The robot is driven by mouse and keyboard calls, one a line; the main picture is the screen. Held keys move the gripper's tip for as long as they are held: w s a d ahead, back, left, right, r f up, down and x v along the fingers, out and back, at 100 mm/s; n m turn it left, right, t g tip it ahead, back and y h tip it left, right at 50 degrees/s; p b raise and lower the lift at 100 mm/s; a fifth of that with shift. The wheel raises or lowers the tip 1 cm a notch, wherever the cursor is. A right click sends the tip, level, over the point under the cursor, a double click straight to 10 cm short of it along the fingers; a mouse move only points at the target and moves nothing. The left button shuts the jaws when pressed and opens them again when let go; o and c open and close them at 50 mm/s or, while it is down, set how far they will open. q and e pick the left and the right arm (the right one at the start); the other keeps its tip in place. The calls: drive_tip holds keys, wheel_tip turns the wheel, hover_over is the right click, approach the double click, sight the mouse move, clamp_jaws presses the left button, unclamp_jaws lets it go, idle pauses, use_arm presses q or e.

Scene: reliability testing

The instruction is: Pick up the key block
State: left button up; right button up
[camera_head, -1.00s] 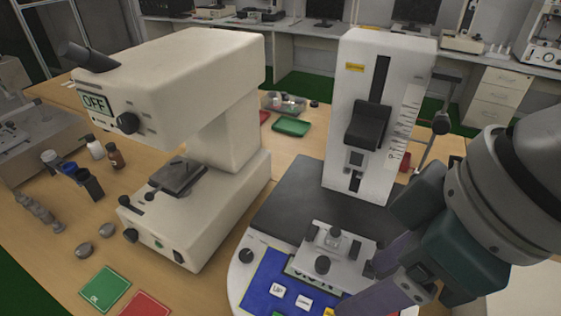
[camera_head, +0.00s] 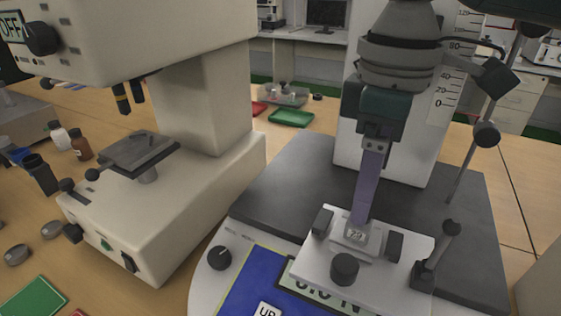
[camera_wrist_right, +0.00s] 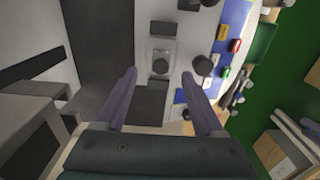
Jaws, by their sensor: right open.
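The key block appears to be the small grey metal block with dark markings (camera_head: 356,233), seated in the middle of the light fixture plate (camera_head: 311,262) on the test machine. In the right wrist view the block (camera_wrist_right: 160,66) shows near the midline between my fingertips. My right gripper (camera_head: 362,218) points down at the block from above, its purple fingers seen nearly edge-on. In the wrist view my right gripper (camera_wrist_right: 160,74) is open, one finger on each side, with nothing held. I cannot tell whether the fingertips reach down beside the block. My left gripper is not in view.
Dark clamps (camera_head: 394,247) and a round black knob (camera_head: 344,268) stand close around the block. The machine's white column (camera_head: 430,150) rises behind my arm. A cream microscope (camera_head: 200,110) stands at the left. A green tray (camera_head: 291,117) lies behind.

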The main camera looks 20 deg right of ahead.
sight(358, 230)
wheel_tip(358, 230, down, 6)
drive_tip(key=shift+s+r, duration=0.1)
drive_tip(key=shift+r, duration=0.15)
clamp_jaws()
idle(0.5)
